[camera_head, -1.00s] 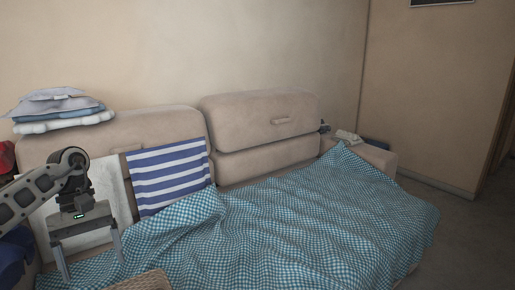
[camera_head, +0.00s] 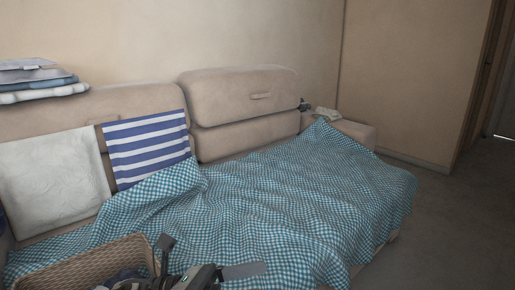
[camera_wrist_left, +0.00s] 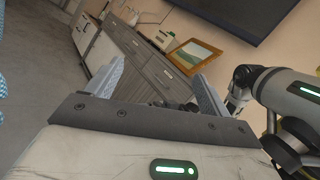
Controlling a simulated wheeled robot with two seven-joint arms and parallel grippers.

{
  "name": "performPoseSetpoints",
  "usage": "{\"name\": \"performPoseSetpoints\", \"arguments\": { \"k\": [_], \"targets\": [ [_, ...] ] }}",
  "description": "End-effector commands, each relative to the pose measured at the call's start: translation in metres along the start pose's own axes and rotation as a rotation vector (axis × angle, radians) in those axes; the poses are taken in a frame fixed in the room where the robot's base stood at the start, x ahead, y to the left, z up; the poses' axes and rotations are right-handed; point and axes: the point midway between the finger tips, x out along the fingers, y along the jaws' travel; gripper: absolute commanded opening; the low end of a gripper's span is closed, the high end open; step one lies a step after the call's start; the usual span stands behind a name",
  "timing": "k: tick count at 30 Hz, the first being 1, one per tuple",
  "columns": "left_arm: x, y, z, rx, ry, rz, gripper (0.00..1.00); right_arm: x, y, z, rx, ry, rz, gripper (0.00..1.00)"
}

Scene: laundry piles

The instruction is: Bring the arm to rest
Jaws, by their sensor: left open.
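My left gripper (camera_head: 210,258) shows at the bottom edge of the head view, in front of the sofa and next to the wicker basket. Its fingers stand wide apart. In the left wrist view the same gripper (camera_wrist_left: 158,75) is open, with nothing between its two pale fingers. Part of an arm of mine, pale with a green light, shows at the right of the left wrist view. My right gripper cannot be made out.
A wicker basket (camera_head: 75,266) with dark cloth stands at bottom left. A beige sofa (camera_head: 240,98) carries a blue checked blanket (camera_head: 270,210), a striped cloth (camera_head: 148,150) and a white cloth (camera_head: 50,178). Grey drawers (camera_wrist_left: 150,62) show in the wrist view. Floor at right is clear.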

Motion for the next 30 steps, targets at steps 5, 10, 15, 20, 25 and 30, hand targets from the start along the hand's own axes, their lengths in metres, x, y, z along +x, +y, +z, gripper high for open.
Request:
{"name": "performPoseSetpoints", "arguments": {
  "k": [5, 10, 15, 20, 25, 30],
  "targets": [
    [-0.024, 0.012, -0.020, -0.985, -0.663, 0.049, 0.81, 0.017, -0.003, 0.025, 0.046, 0.063, -0.073, 0.98],
    [-0.062, 0.026, -0.063, -1.714, -1.056, -0.006, 0.81, 0.023, -0.009, 0.030, 0.079, 0.101, -0.123, 0.98],
    [-0.085, 0.024, -0.117, -2.265, -1.320, -0.095, 0.81, 0.027, -0.013, 0.037, 0.104, 0.127, -0.163, 0.98],
    [-0.094, 0.007, -0.167, -2.718, -1.515, -0.197, 0.81, 0.030, -0.016, 0.043, 0.123, 0.149, -0.196, 0.98],
    [-0.092, -0.002, -0.132, -2.638, -1.572, -0.107, 0.81, 0.018, -0.017, 0.012, 0.093, 0.103, -0.136, 0.98],
    [-0.096, -0.008, -0.116, -2.586, -1.649, -0.021, 0.81, 0.011, -0.013, -0.004, 0.060, 0.055, -0.079, 0.98]
  ]
}}
